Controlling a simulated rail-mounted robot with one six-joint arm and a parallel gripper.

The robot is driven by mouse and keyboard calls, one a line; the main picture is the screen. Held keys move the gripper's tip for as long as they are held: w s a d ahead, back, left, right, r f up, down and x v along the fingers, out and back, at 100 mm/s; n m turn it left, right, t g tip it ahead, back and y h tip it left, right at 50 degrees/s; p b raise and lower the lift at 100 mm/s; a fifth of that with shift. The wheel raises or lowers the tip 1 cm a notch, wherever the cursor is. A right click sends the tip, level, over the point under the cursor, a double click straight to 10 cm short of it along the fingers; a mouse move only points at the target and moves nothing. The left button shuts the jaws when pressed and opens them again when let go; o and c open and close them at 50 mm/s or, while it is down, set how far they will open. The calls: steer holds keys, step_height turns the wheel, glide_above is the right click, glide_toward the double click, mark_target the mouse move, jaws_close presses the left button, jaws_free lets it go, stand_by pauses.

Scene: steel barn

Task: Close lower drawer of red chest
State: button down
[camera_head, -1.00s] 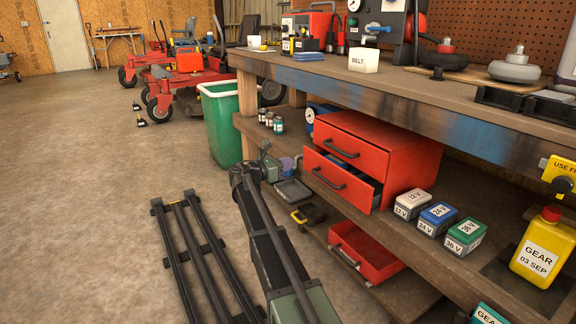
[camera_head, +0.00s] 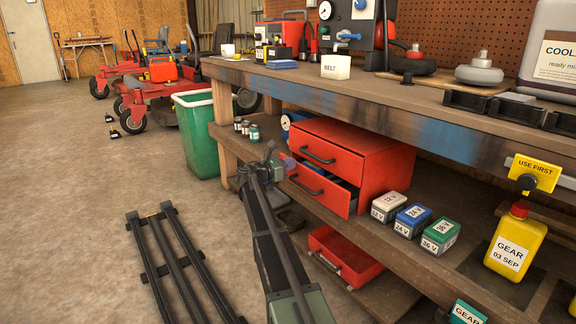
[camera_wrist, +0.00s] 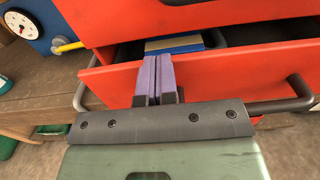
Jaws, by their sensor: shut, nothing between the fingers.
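The red chest (camera_head: 385,170) stands on the shelf under the bench. Its upper drawer (camera_head: 325,150) is shut. Its lower drawer (camera_head: 325,195) stands partly pulled out, with a dark gap above its front; it also shows in the wrist view (camera_wrist: 215,80). A blue and yellow item (camera_wrist: 175,43) lies inside it. The lower drawer's dark handle (camera_wrist: 280,105) is right of my fingers in the wrist view. My gripper (camera_wrist: 158,60) is shut and empty, its purple fingers before the left part of the drawer front. I cannot tell whether they touch it.
White, blue and green labelled boxes (camera_head: 412,218) stand right of the chest. A red open tray (camera_head: 345,258) lies on the lower shelf. Small jars (camera_head: 247,130) and a green bin (camera_head: 200,140) are to the left. The bench top (camera_head: 400,95) overhangs the chest.

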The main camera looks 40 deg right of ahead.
steer(key=shift+d, duration=1.2)
steer(key=shift+a, duration=0.1)
steer(key=a, duration=1.4)
steer(key=d, duration=1.5)
steer(key=shift+s+f, duration=0.1)
steer(key=shift+f, duration=0.1)
